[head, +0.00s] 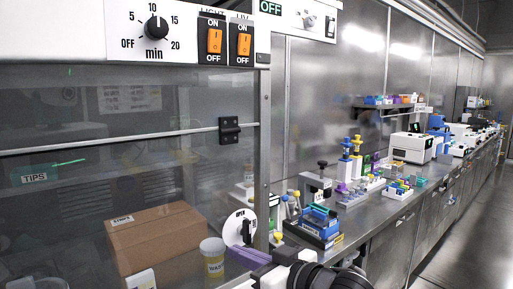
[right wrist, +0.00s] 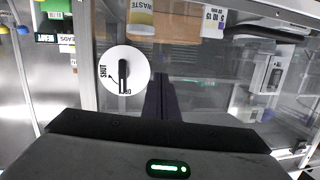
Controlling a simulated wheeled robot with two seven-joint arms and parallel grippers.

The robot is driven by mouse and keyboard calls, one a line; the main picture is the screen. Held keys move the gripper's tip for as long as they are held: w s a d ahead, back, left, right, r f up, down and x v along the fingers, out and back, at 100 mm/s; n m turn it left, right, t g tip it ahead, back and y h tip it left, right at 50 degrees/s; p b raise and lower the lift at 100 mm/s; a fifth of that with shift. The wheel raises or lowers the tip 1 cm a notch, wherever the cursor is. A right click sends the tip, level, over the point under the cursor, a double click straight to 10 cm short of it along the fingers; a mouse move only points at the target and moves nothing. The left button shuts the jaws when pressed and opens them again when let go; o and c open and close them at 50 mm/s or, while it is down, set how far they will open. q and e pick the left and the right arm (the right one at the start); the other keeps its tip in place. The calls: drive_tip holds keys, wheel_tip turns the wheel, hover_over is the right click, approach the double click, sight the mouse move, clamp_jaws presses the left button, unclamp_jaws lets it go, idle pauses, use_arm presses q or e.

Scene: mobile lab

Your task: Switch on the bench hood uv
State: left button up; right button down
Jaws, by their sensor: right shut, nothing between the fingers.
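The UV switch (head: 242,43) is an orange rocker on the upper front panel of the bench hood, marked ON above and OFF below. The matching LIGHT switch (head: 214,41) sits just left of it. I cannot tell for sure which way either rocker is tipped. A green OFF sign (head: 270,7) is up and right of them. My right gripper (head: 236,250) is shut and empty, well below the switches, near a round OPEN/SHUT dial (head: 240,228). In the right wrist view its closed fingers (right wrist: 163,80) are beside the dial (right wrist: 123,72). My left gripper is not in view.
A timer knob (head: 157,27) is left of the switches. The hood's glass front (head: 130,100) has a small black handle (head: 229,130). Behind the glass are a cardboard box (head: 165,235) and a waste cup (head: 212,255). Racks (head: 318,222) crowd the bench at right.

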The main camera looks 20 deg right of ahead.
drive_tip(key=d+r+t, duration=0.2)
drive_tip(key=d+r, duration=0.1)
drive_tip(key=r, duration=1.8)
drive_tip(key=s+d+r+t, duration=0.1)
drive_tip(key=s+d+r, duration=0.2)
drive_tip(key=r, duration=0.6)
drive_tip(key=s+d+r+t, duration=0.1)
drive_tip(key=s+d+r, duration=0.2)
drive_tip(key=r, duration=0.7)
drive_tip(key=shift+s+d+r+m+t+h+p, duration=0.25)
drive_tip(key=shift+s+m+t+p, duration=0.2)
drive_tip(key=shift+s, duration=0.5)
drive_tip(key=p, duration=0.4)
approach(247, 37)
drive_tip(key=x, duration=0.5)
drive_tip(key=shift+a+r, duration=0.15)
drive_tip(key=shift+w+a, duration=0.2)
drive_tip(key=shift+w, duration=0.45)
drive_tip(key=shift+d, duration=0.15)
